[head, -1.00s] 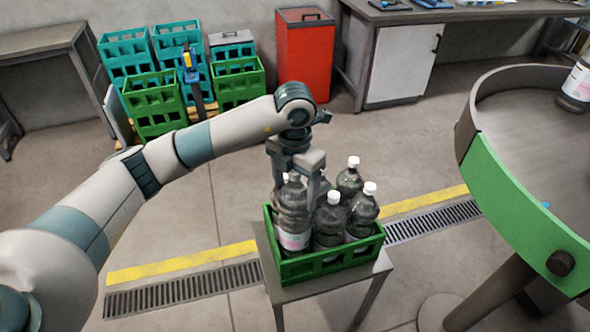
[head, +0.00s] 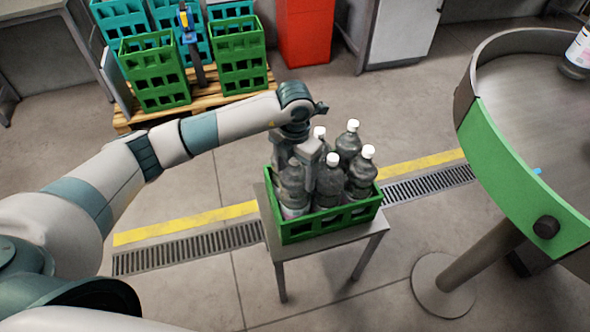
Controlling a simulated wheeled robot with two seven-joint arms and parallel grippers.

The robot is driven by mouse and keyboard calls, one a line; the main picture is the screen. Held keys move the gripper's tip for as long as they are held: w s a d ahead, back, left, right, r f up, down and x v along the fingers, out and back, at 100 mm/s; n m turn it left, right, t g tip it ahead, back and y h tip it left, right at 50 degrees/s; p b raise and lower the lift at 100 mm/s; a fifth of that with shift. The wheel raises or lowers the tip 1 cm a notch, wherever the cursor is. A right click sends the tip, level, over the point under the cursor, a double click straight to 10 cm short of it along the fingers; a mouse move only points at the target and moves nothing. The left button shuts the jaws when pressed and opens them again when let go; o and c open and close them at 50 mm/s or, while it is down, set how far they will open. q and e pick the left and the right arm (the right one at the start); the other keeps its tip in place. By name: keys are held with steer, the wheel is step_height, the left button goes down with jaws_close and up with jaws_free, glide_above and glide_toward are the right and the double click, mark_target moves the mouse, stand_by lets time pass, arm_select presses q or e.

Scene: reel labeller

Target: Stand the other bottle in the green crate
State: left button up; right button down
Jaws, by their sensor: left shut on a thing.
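The green crate (head: 330,222) stands on a small grey table in the middle of the view. Several dark, clear bottles with white caps stand in it, among them a front bottle (head: 328,188), a right bottle (head: 361,178) and a back bottle (head: 349,143). My left gripper (head: 298,170) points down over the crate's left part. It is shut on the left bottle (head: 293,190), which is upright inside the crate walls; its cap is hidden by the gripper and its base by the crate. Another bottle (head: 577,55) with a pale label is on the round table at the right edge. My right gripper is out of view.
The round table (head: 525,100) with a green side panel (head: 520,180) stands at the right. Green crates (head: 153,75) and teal crates are stacked on a pallet (head: 205,97) at the back left, beside a red cabinet (head: 303,30). Floor around the small table (head: 345,238) is clear.

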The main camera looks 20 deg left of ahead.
arm_select(q)
steer(key=shift+f+p, duration=0.6)
steer(key=shift+f, duration=1.4)
steer(key=o, duration=2.1)
steer(key=shift+f, duration=0.1)
steer(key=shift+c, duration=0.2)
steer(key=shift+s, duration=0.1)
